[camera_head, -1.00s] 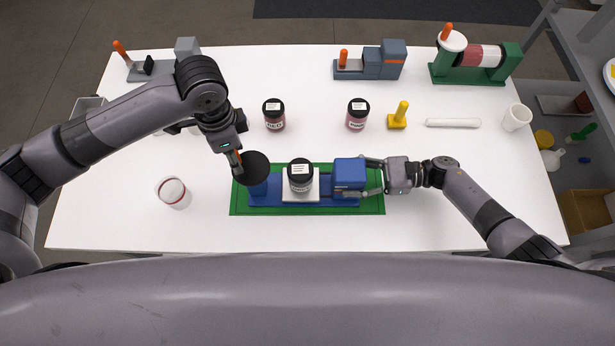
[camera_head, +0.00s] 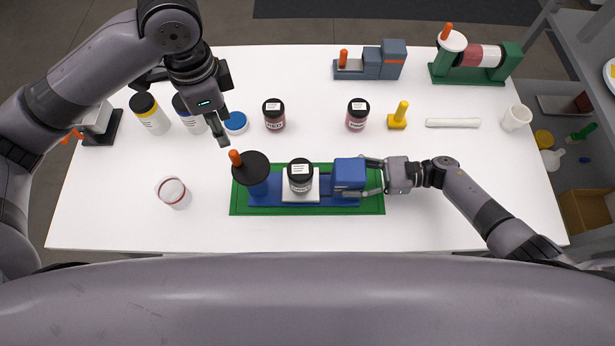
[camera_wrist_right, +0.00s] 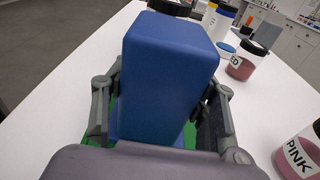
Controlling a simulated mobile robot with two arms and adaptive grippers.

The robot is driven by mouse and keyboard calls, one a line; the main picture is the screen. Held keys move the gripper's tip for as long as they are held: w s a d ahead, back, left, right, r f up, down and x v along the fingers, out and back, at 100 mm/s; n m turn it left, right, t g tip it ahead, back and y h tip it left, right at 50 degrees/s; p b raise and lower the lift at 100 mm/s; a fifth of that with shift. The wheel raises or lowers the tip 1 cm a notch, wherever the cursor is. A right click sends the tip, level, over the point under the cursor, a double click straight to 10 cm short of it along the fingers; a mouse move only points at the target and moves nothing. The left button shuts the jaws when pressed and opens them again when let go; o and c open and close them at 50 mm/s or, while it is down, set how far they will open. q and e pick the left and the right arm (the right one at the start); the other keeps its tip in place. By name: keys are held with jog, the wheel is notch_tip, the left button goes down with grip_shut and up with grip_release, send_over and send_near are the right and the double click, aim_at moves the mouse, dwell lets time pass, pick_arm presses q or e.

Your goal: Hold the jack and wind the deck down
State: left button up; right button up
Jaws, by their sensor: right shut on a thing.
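The blue jack stands on a green mat (camera_head: 238,205), with a blue block (camera_head: 349,172) at its right end and a black crank disc (camera_head: 259,168) at its left end. An orange crank knob (camera_head: 235,157) stands up on the disc. A black-lidded jar (camera_head: 300,185) sits on the white deck (camera_head: 290,196). My right gripper (camera_head: 373,177) is shut on the blue block, with a finger on either side; the block also fills the right wrist view (camera_wrist_right: 165,75). My left gripper (camera_head: 222,143) is above and behind the knob, apart from it; its finger spread is unclear.
A lidded jar (camera_head: 172,192) stands left of the jack. Grey (camera_head: 370,62) and green (camera_head: 475,62) devices are at the back. The table front is clear.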

jog(key=o, duration=1.1)
jog(key=shift+s+d+f, duration=0.1)
jog(key=shift+s+f, duration=0.05)
jog(key=shift+f, duration=0.25)
jog(key=o, duration=0.4)
jog(key=shift+w+r, duration=0.15)
jog(key=shift+w, duration=0.05)
jog(key=shift+o, duration=0.3)
jog(key=shift+r, duration=0.1)
jog(key=d, duration=0.8)
jog(key=d+r, duration=0.1)
jog(key=d, duration=0.3)
jog(key=shift+w+r, duration=0.1)
